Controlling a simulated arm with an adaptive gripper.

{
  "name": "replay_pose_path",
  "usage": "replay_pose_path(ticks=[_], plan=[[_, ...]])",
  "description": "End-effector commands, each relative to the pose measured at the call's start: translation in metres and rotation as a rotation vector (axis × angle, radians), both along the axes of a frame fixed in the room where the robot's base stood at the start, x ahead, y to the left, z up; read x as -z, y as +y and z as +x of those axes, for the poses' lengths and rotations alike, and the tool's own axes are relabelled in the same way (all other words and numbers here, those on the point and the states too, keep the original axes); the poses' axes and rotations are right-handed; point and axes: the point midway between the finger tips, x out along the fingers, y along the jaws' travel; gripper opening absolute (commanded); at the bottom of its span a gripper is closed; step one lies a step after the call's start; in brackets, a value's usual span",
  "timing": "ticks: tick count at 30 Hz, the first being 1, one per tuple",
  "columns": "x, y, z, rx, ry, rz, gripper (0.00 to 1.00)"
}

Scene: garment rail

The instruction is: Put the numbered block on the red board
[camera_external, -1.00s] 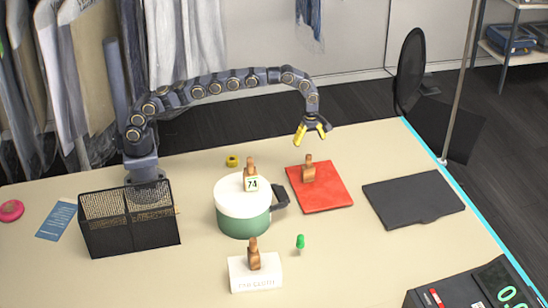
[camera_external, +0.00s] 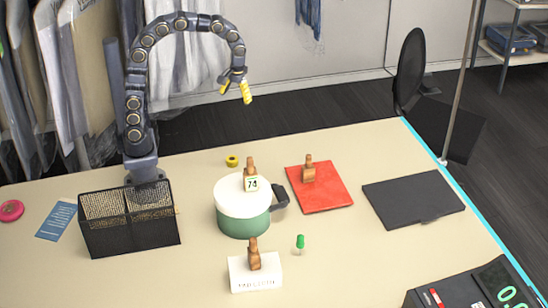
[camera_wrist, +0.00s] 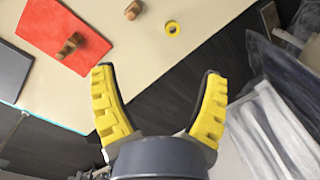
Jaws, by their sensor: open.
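The numbered block is a wooden piece with a "74" tag (camera_external: 251,180), standing on the white lid of a green pot (camera_external: 242,222). The red board (camera_external: 328,198) lies flat on the table to the right of the pot, with another wooden block (camera_external: 309,170) on it. In the wrist view the red board (camera_wrist: 52,28) is at upper left, with a wooden block (camera_wrist: 70,46) on it. My gripper (camera_external: 235,90) is open and empty, raised high behind the pot; its yellow fingers (camera_wrist: 158,100) are spread in the wrist view.
A third wooden block (camera_external: 254,257) stands on a white base in front of the pot. A green peg (camera_external: 300,242), yellow ring (camera_external: 232,161), black mesh basket (camera_external: 130,222) and dark flat panel (camera_external: 413,198) are on the table. Open table lies between board and panel.

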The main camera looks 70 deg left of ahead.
Motion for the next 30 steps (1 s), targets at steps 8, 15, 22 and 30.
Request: replay_pose_path(ticks=[8,15,22,30], plan=[[0.001,0.024,-0.137,0.416,0.04,-0.055,0.74],[0.018,0.028,-0.209,0.667,0.039,-0.098,0.74],[0.023,0.029,-0.223,0.726,0.042,-0.106,0.74],[0.021,0.027,-0.215,0.752,0.039,-0.101,1.0]])
